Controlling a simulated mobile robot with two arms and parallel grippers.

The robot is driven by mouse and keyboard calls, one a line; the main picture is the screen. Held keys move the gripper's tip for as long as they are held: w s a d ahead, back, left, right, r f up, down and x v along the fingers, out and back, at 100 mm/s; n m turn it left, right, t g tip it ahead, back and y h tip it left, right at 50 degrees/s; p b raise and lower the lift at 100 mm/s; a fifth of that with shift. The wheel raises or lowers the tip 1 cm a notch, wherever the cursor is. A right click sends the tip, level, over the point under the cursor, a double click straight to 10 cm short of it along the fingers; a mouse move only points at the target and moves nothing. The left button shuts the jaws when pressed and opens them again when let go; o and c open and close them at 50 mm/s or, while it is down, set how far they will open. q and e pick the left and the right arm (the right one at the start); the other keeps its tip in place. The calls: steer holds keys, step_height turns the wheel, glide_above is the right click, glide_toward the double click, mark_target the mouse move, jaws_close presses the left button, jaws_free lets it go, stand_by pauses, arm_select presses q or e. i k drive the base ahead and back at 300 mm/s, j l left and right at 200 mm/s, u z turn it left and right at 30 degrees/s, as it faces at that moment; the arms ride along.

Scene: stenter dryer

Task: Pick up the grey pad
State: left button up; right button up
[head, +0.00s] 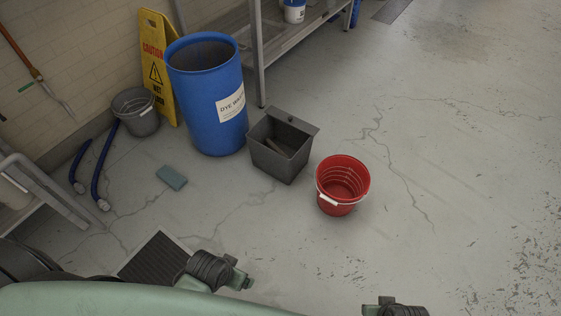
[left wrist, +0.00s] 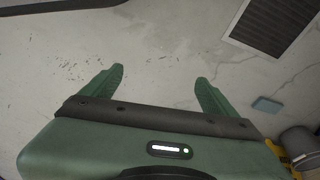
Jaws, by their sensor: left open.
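The grey pad (head: 171,177) is a small, flat, blue-grey slab lying on the concrete floor, left of the blue drum. It also shows in the left wrist view (left wrist: 267,105) at the right, outside my fingers. My left gripper (left wrist: 158,85) is open, with two green fingers spread wide and only bare floor between them. In the head view my left arm's end (head: 218,270) is at the bottom, right of and nearer than the pad, and apart from it. Part of my right arm's end (head: 395,307) shows at the bottom edge; its fingers cannot be made out.
A blue drum (head: 205,100), grey bin (head: 270,163), red bucket (head: 342,200) and grey bucket (head: 147,124) stand beyond. A yellow sign (head: 153,45) leans behind. Blue hoses (head: 98,170) lie left of the pad; a floor grate (head: 150,258) is nearer. Floor around the pad is clear.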

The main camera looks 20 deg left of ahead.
mark_target(171, 177)
steer(key=u, duration=1.55)
